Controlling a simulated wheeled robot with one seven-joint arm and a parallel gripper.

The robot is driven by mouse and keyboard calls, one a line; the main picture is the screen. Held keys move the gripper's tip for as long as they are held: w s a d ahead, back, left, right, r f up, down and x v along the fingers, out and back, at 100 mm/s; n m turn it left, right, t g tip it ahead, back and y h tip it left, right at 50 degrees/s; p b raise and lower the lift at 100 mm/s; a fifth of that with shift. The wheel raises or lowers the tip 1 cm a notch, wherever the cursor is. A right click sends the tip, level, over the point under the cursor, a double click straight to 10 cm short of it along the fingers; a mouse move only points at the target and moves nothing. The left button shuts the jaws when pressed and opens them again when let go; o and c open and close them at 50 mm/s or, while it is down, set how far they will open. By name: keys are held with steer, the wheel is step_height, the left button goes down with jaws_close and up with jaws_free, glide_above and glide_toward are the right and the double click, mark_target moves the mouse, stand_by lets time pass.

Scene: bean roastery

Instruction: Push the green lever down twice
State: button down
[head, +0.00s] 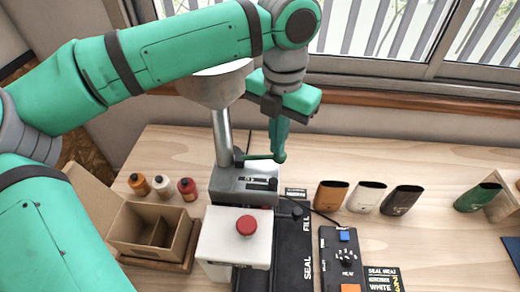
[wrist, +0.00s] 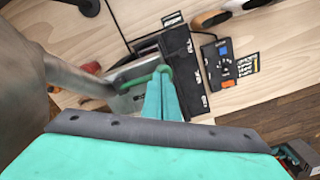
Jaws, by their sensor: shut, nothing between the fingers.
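The green lever (head: 257,157) sticks out to the right from the base of the metal column on the grey machine (head: 232,185). In the wrist view the lever (wrist: 138,82) is a green rod with a rounded end, over the machine's top. My gripper (head: 279,156) points down at the lever's outer end with its fingers shut and empty. The fingers partly hide the lever's tip.
A white box with a red button (head: 246,226) stands in front of the machine. A black strip marked FILL and SEAL (head: 293,250) and a control box with a knob (head: 343,258) lie to the right. Three bottles (head: 163,187) and a divided box (head: 150,232) stand left. Several pouches (head: 366,197) stand right.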

steer(key=shift+r, duration=2.4)
steer(key=shift+d, duration=0.1)
